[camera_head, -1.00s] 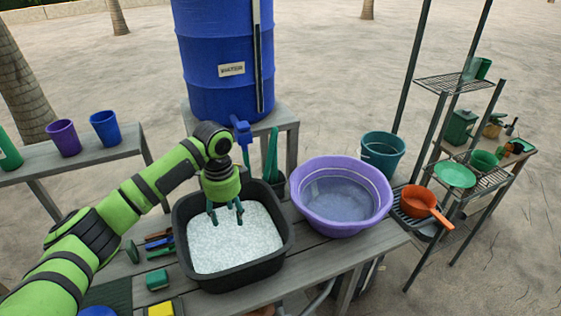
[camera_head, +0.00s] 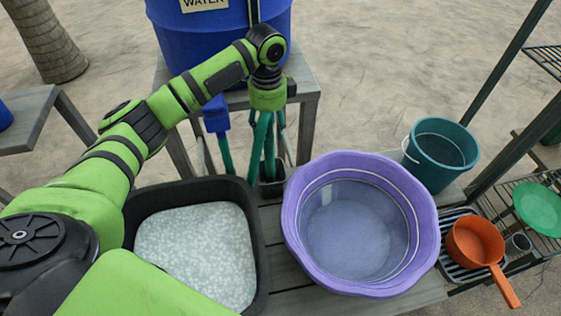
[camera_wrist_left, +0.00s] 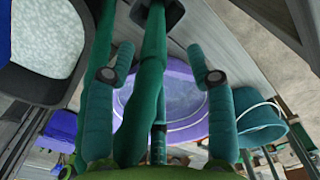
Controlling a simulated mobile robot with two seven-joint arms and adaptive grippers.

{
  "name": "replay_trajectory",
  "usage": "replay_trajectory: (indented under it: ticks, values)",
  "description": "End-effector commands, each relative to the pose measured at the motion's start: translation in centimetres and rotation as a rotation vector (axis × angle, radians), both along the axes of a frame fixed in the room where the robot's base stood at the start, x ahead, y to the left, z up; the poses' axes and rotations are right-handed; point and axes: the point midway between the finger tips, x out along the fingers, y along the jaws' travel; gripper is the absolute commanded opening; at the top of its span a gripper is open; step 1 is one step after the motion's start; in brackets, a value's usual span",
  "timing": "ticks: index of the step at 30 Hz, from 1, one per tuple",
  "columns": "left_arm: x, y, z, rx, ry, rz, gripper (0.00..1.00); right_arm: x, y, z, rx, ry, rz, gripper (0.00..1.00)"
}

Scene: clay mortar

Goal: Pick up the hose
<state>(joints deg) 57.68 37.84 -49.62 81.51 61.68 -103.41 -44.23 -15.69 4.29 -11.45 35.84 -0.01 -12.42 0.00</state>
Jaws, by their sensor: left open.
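The green hose (camera_wrist_left: 146,100) shows in the left wrist view as a long green tube passing between my left gripper's fingers. In the head view, green tube lengths (camera_head: 226,156) hang below the blue tap and stand at a dark holder (camera_head: 272,186), partly hidden by my gripper. My left gripper (camera_head: 269,140) points down above that holder. Its two teal fingers are apart on either side of the tube in the wrist view (camera_wrist_left: 160,78). Contact with the tube cannot be told. My right gripper is not in view.
The blue water barrel (camera_head: 195,40) stands on a table behind the gripper. A black tub (camera_head: 258,262) of white granules and a purple basin (camera_head: 425,215) stand on the front table. A teal bucket (camera_head: 425,165) and an orange pan (camera_head: 475,240) are at right.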

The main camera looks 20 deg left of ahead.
Motion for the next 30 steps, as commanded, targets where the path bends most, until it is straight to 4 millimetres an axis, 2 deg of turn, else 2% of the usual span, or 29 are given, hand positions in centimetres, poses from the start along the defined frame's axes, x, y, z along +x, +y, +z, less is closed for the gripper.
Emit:
replay_trajectory:
  ticks: [1,6,9,13,17,21,25,26,27,30]
  values:
    - [0.0,0.0,-0.7,0.000,0.002,0.000,0.55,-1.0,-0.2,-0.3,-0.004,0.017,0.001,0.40]
    - [-0.1,0.0,-1.7,0.000,0.002,0.000,0.55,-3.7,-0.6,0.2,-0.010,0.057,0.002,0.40]
    - [-0.2,0.0,-3.1,0.000,0.006,0.000,0.55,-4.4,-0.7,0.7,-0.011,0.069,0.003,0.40]
    - [-0.2,0.0,-5.3,0.001,0.004,0.000,0.55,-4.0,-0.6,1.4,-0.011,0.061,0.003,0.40]
    - [-0.1,0.0,-6.8,0.000,0.002,0.000,0.55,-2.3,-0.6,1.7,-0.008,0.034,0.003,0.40]
    - [-0.1,0.0,-7.2,0.001,-0.001,-0.001,0.55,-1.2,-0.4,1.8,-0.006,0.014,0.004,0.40]
    - [-0.1,0.0,-7.3,0.001,-0.001,-0.001,0.55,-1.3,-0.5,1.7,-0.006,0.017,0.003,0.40]
    - [-0.1,0.0,-7.2,0.001,-0.001,-0.001,0.51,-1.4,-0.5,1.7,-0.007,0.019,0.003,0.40]
    - [-0.1,0.0,-7.2,0.001,-0.001,-0.001,0.35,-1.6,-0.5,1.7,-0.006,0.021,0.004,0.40]
    - [-0.1,0.0,-7.2,0.001,-0.001,0.000,0.01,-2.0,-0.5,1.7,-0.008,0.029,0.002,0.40]
